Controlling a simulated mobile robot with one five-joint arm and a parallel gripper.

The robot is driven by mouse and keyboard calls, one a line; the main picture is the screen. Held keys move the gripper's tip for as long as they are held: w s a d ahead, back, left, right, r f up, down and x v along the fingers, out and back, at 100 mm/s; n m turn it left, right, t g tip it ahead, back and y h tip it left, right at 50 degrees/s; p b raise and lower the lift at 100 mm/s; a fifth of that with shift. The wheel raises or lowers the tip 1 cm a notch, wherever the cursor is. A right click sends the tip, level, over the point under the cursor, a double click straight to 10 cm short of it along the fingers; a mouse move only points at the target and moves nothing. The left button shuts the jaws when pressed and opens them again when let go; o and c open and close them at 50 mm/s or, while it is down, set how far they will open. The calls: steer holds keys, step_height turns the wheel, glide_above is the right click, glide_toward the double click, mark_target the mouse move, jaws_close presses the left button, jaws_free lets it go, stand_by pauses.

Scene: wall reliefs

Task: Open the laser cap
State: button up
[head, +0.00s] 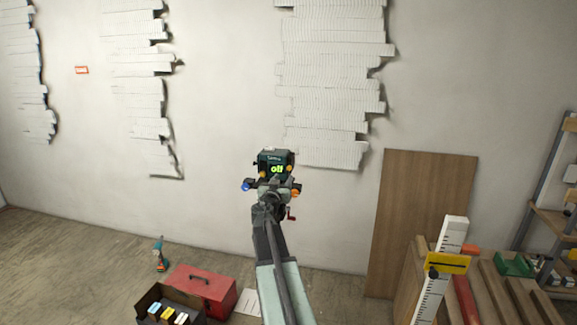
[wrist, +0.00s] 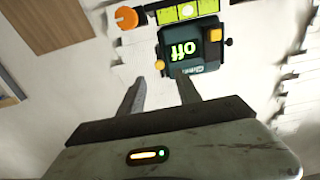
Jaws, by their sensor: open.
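The laser (head: 276,163) is a dark box with a green "off" display, mounted in front of the wall in the middle of the head view. In the wrist view the laser (wrist: 189,54) appears upside down, with a yellow-green level strip, an orange knob (wrist: 126,18) and an orange block (wrist: 214,35). I cannot tell which part is the cap. My gripper (wrist: 160,86) is open and empty, its fingertips pointing at the laser's display side. In the head view my gripper (head: 273,186) overlaps the laser's lower part. Contact cannot be made out.
White ribbed reliefs (head: 330,75) cover parts of the wall. A brown board (head: 422,215) leans at right, beside a bench with a white ruler (head: 440,270) and shelves (head: 553,215). A red toolbox (head: 205,290) and a drill (head: 160,254) are on the floor at left.

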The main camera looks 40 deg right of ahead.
mark_target(288, 168)
steer(key=x, duration=0.8)
steer(key=shift+w+d+r, duration=0.1)
steer(key=shift+r, duration=0.1)
jaws_close()
stand_by(1.2)
